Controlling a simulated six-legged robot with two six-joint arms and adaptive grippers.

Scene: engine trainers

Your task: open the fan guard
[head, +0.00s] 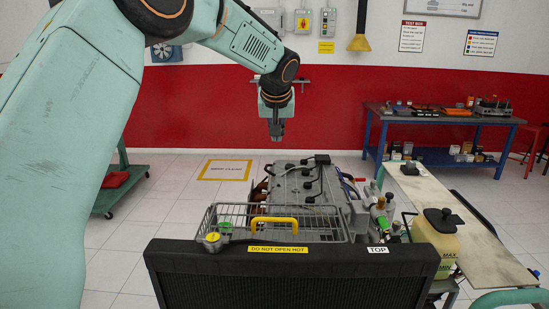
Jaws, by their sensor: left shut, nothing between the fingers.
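The fan guard (325,222) is a wire-mesh guard with a yellow handle (274,222), lying behind the black radiator (300,285) at the front of the engine trainer. A yellow "DO NOT OPEN HOT" label (278,249) is on the radiator's top edge. The grey engine (295,185) stands behind the guard. My left gripper (276,135) points down, shut and empty, above the far end of the engine, well apart from the handle. My right gripper is not in view.
A yellowish coolant tank (436,236) with a black cap stands to the right, beside a long bench top (430,195). A blue workbench (440,120) with parts is at the back right. A green cart (120,185) stands at the left. The floor behind the engine is clear.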

